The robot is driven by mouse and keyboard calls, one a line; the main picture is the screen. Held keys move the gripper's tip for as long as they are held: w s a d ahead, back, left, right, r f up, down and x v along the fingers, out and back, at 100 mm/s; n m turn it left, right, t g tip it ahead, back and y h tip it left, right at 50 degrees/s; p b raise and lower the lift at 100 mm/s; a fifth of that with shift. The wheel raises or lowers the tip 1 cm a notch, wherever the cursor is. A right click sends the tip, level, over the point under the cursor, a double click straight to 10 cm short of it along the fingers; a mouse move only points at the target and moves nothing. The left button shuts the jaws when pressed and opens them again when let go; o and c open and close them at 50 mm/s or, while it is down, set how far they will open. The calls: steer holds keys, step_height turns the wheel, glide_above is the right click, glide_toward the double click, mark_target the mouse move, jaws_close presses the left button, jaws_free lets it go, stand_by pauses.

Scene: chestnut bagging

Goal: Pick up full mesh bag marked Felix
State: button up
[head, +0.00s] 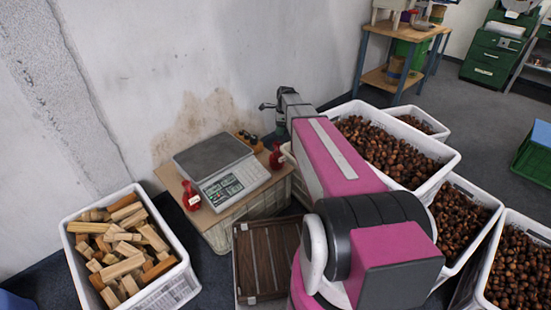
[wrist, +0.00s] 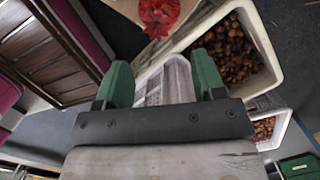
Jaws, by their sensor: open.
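Two red mesh bags show in the head view. One bag (head: 191,197) with a pale tag sits at the left front of the box top, left of the scale. The other bag (head: 277,157) sits to the right of the scale. The tag writing is too small to read, so I cannot tell which is marked Felix. The wrist view shows one red mesh bag (wrist: 160,14) at the top edge, partly cut off, beyond my fingers. My gripper (wrist: 162,80) is open, with green fingers apart and no bag between them. It also shows above the scale's right side in the head view (head: 268,106).
The scale (head: 207,157) stands on a box against the wall. A crate of wood pieces (head: 177,288) is at left. A brown slatted crate (head: 240,262) lies in front. White crates of chestnuts (head: 456,157) fill the right. Dark jars (head: 247,138) stand behind the scale.

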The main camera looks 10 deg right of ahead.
mark_target(277, 144)
steer(key=f, duration=0.5)
steer(key=shift+w+a+f, duration=0.15)
steer(key=shift+a+f, duration=0.1)
steer(key=shift+a, duration=0.1)
steer(key=shift+s+a+f, duration=0.1)
steer(key=shift+a+f, duration=0.1)
steer(key=shift+f, duration=1.15)
steer(key=shift+s+a+f, duration=0.1)
steer(key=shift+a+f, duration=0.05)
steer(key=shift+f, duration=1.15)
steer(key=shift+c, duration=0.3)
jaws_close()
steer(key=shift+r, duration=0.2)
